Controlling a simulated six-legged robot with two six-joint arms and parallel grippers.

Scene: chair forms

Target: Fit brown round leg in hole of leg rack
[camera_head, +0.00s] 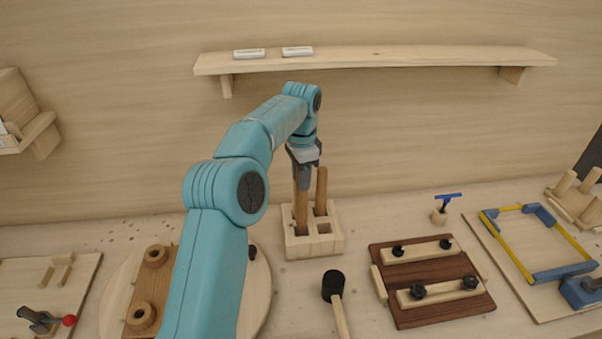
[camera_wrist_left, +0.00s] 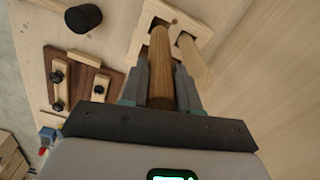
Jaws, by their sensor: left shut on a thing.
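My left gripper (camera_head: 303,180) is shut on a brown round leg (camera_head: 300,207), held upright over the leg rack. The leg also shows between the fingers of the left gripper (camera_wrist_left: 163,75) in the left wrist view (camera_wrist_left: 160,60). The leg rack (camera_head: 325,246) is a pale wooden block with square holes on the bench. A second round leg (camera_head: 321,190) stands in the back right hole, close beside the gripper. My right gripper is not in view.
A black-headed mallet (camera_head: 333,286) lies in front of the rack. A dark board with pale clamped bars (camera_head: 440,308) is to the right, and a round board (camera_head: 256,290) to the left. A wall shelf (camera_head: 400,60) hangs above, behind the arm.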

